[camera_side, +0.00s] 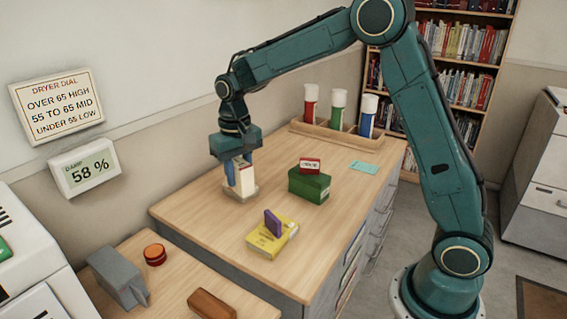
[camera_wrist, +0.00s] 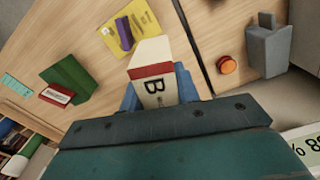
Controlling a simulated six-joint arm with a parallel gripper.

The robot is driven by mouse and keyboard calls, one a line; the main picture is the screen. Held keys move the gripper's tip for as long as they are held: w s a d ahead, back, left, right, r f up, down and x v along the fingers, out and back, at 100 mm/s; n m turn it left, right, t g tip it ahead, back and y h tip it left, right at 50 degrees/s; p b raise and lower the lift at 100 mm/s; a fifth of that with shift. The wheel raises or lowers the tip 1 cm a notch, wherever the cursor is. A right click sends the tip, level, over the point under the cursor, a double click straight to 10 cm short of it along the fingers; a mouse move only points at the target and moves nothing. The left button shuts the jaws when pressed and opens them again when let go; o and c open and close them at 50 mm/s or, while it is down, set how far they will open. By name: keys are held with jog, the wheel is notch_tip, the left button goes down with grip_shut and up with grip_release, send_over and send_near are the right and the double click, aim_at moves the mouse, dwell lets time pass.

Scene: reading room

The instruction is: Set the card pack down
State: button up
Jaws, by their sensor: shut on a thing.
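The card pack (camera_side: 245,179) is a cream block held upright in my gripper (camera_side: 239,168) at the left-rear part of the wooden counter. In the wrist view the card pack (camera_wrist: 152,88) shows a red band and a letter B, between the blue fingers of my gripper (camera_wrist: 158,90). My gripper points down and is shut on it. A low tan piece (camera_side: 254,190) shows around the pack's lower end. I cannot tell whether the pack touches it.
A green box (camera_side: 309,187) bears a red-and-white pack (camera_side: 310,164). A yellow book (camera_side: 270,240) bears a purple block (camera_side: 273,223). A rack (camera_side: 345,134) holds three capped tubes behind. A teal card (camera_side: 363,167) lies at right. Bare counter surrounds the held pack's front.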

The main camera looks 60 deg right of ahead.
jog(key=shift+s+f, duration=0.15)
jog(key=shift+f, duration=0.45)
jog(key=s+f+n, duration=0.1)
jog(key=s+f, duration=0.1)
jog(key=f, duration=0.2)
jog(key=s+f+n, duration=0.1)
jog(key=s+f, duration=0.1)
jog(key=f, duration=0.2)
jog(key=s+f+n, duration=0.1)
jog(key=s+f, duration=0.1)
jog(key=f, duration=0.2)
jog(key=shift+f, duration=0.3)
jog(key=shift+w, duration=0.1)
jog(key=shift+w+a+r, duration=0.2)
jog(key=shift+w+a, duration=0.15)
jog(key=shift+w, duration=0.1)
jog(key=w+a+r, duration=0.4)
jog(key=w+a, duration=0.1)
jog(key=a, duration=0.4)
jog(key=w+a+r, duration=0.4)
jog(key=w+a, duration=0.2)
jog(key=a, duration=0.2)
jog(key=shift+w+a+r, duration=0.15)
jog(key=shift+a+r, duration=0.2)
notch_tip(320, 180, down, 16)
jog(key=shift+r, duration=0.15)
